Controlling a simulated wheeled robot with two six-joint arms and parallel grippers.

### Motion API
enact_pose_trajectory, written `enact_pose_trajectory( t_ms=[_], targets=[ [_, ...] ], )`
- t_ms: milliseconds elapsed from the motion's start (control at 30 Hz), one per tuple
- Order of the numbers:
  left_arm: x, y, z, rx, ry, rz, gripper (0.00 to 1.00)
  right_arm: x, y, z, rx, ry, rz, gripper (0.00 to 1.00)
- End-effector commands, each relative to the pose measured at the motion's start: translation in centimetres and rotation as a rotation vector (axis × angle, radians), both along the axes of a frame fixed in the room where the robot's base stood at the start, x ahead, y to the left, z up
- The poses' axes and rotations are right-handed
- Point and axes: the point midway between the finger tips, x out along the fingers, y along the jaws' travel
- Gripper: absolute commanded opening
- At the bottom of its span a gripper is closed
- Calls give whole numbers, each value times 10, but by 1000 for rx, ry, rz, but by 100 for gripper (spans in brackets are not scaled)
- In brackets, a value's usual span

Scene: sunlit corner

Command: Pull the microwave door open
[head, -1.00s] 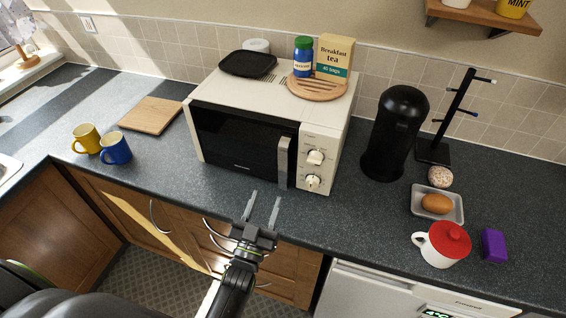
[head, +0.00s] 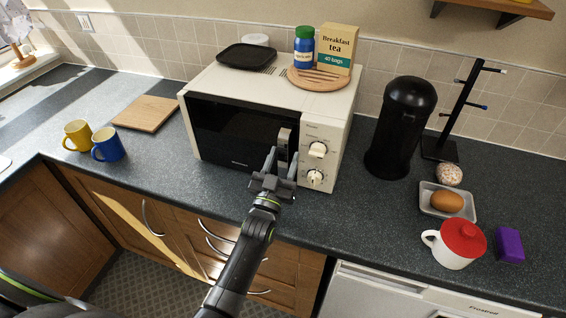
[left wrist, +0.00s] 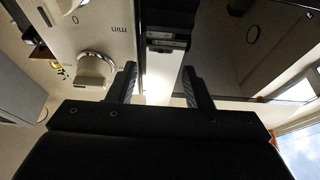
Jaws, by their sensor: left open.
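The white microwave (head: 328,130) stands on the dark counter with its black-glass door (head: 232,136) shut. Its upright silver handle (head: 284,138) is at the door's right edge, beside the two knobs. My left gripper (head: 283,160) is open at the lower part of the handle, which it partly hides in the head view. In the left wrist view the handle (left wrist: 158,75) runs between the open fingers (left wrist: 158,86), with a finger on each side and visible gaps. A knob (left wrist: 95,70) shows left of the fingers there. My right gripper is not in view.
A black tray (head: 246,57), a blue-green jar (head: 304,46) and a tea box (head: 338,48) on a round board sit on the microwave. A blue mug (head: 108,144) and yellow mug (head: 77,136) stand left. A black canister (head: 400,125) and red-lidded pot (head: 455,244) stand right.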

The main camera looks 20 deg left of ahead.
Motion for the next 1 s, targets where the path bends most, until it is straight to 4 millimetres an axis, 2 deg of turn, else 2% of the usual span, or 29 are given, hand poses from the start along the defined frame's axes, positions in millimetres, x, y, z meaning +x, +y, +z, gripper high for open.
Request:
enact_pose_trajectory(
  t_ms=[267,633,1000],
  targets=[
    [2,0,1,1,1,0,45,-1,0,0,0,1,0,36],
    [1,0,1,1,1,0,0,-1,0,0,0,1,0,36],
    [1,7,0,4,2,-6,0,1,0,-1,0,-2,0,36]
  ],
)
